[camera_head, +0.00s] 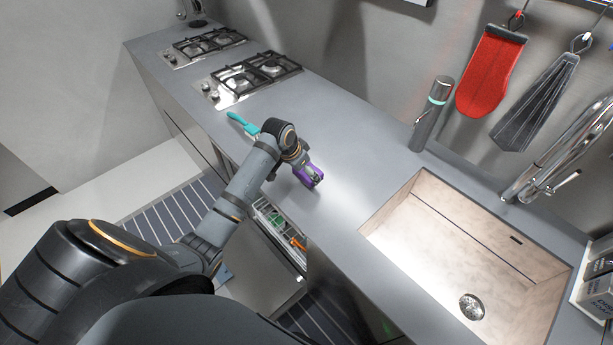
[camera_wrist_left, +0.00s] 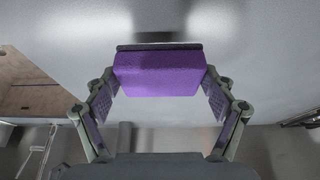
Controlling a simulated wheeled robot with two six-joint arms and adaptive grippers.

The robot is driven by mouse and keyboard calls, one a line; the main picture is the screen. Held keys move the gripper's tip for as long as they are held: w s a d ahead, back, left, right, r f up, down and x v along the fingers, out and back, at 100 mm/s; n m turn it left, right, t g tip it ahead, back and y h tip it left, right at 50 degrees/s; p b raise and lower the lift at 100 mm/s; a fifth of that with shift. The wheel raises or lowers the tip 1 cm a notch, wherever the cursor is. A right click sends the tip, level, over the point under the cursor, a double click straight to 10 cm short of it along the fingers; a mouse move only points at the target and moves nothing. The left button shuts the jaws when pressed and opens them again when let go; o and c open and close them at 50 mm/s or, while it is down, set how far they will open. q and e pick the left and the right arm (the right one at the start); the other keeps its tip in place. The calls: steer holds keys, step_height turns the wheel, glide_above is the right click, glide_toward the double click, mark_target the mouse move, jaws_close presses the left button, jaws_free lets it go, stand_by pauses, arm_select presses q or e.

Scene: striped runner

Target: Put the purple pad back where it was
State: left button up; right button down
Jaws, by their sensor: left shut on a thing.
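The purple pad (camera_head: 313,180) is in the jaws of my left gripper (camera_head: 307,172), over the grey counter between the stoves and the sink. In the left wrist view the purple pad (camera_wrist_left: 158,74) is a block with a dark strip along its upper edge. The fingers of my left gripper (camera_wrist_left: 160,92) stand on either side of it. The grey surface fills the view behind the pad; whether the pad touches it I cannot tell. My right gripper is not in view.
A teal-handled brush (camera_head: 241,123) lies on the counter behind my left arm. An open drawer (camera_head: 279,232) with several items is below the counter edge. The sink (camera_head: 440,225) is to the right, and a dark cylinder (camera_head: 432,115) stands behind. Counter between is clear.

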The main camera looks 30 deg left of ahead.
mark_target(306, 178)
arm_select(q)
steer(key=shift+w+d+f, duration=0.1)
steer(key=shift+d+f, duration=0.05)
step_height(306, 178, down, 3)
steer(key=shift+r+p, duration=0.2)
steer(key=shift+p, duration=0.6)
steer(key=shift+w+f, duration=0.1)
steer(key=shift+f, duration=0.25)
steer(key=shift+f, duration=0.2)
steer(key=o, duration=1)
steer(key=shift+r, duration=0.15)
steer(key=b+v, duration=0.1)
steer(key=v, duration=1.1)
